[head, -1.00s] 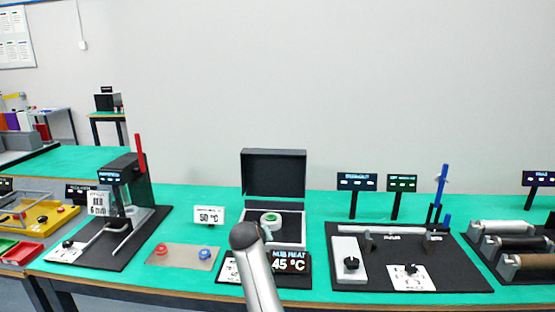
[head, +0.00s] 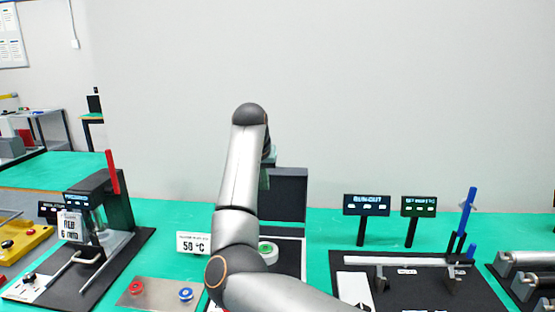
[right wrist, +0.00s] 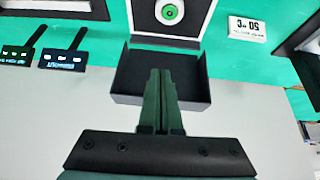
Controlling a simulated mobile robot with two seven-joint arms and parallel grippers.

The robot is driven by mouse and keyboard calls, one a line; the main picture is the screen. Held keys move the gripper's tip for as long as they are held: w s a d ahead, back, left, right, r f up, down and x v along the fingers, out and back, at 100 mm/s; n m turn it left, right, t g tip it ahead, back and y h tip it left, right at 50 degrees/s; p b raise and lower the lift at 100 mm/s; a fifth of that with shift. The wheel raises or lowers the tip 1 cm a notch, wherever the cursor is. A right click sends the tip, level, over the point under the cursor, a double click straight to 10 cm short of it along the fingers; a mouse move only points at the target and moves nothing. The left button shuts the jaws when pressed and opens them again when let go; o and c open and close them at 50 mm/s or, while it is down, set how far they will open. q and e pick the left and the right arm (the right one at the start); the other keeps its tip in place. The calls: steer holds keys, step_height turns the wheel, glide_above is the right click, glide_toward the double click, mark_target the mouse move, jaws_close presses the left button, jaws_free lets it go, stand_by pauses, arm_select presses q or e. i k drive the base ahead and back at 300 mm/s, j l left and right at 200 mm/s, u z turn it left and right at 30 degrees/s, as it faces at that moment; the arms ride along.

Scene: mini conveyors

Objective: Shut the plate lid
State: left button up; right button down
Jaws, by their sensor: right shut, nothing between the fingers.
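The plate lid (head: 289,190) is a dark, shallow, box-shaped cover standing open and upright at the back of the heating plate (head: 290,232). A white and green ring (head: 268,250) lies on the plate, partly behind my arm. In the right wrist view, turned upside down, the lid (right wrist: 190,82) lies behind my right gripper (right wrist: 161,72). The fingers are shut and empty, overlapping the lid; I cannot tell whether they touch it. In the head view this gripper (head: 267,172) is partly hidden by my arm, at the lid's left side. My left gripper is not in view.
A 50 °C sign (head: 193,243) and a metal sheet with red and blue knobs (head: 160,293) are left of the plate. A press with a red lever (head: 112,172) stands farther left. Two sign posts (head: 366,205) and a blue lever (head: 467,210) stand right.

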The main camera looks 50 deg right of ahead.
mark_target(286, 199)
steer(key=i+l, duration=0.2)
steer(key=l, duration=0.15)
steer(key=i+l, duration=0.15)
steer(key=l, duration=0.2)
steer(key=i+l, duration=0.2)
steer(key=l, duration=0.15)
